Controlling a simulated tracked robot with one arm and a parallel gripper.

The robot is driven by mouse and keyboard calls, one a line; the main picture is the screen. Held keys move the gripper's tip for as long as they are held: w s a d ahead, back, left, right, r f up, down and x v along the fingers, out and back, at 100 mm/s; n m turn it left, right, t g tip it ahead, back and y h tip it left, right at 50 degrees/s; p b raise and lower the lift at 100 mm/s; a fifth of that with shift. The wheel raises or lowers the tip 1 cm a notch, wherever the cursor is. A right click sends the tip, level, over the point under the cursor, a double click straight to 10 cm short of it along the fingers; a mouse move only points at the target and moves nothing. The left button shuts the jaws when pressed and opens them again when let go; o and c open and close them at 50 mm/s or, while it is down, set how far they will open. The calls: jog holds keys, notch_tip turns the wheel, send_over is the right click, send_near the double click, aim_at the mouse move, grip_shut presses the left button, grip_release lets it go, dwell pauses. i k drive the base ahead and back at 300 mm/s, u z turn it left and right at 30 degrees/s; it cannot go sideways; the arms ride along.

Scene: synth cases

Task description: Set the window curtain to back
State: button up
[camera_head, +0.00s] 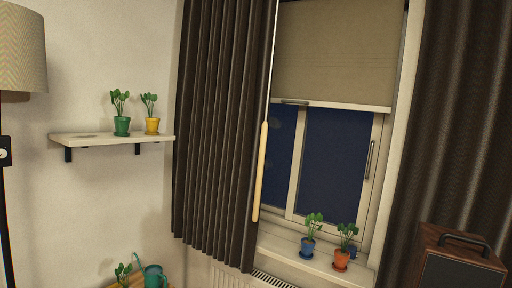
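A dark pleated window curtain panel (215,120) hangs left of the window (328,150) and covers the wall beside it, its right edge reaching the window's left part. A pull wand with a pale wooden handle (260,172) hangs along that edge. A second dark curtain panel (462,120) hangs to the right of the window. Between the panels the glass is uncovered below a beige roller blind (338,52), which is lowered over the upper part. My gripper is not in view, so its state does not show.
A white wall shelf (105,140) holds a green pot (122,126) and a yellow pot (152,126) with plants. The windowsill (300,262) bears a blue pot (307,248) and an orange pot (341,261). A brown speaker-like box (455,262) stands lower right, a lampshade (22,50) upper left.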

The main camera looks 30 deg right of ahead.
aim_at(266, 51)
jog(key=z, duration=0.1)
jog(key=i, duration=2.5)
jog(key=z, duration=0.15)
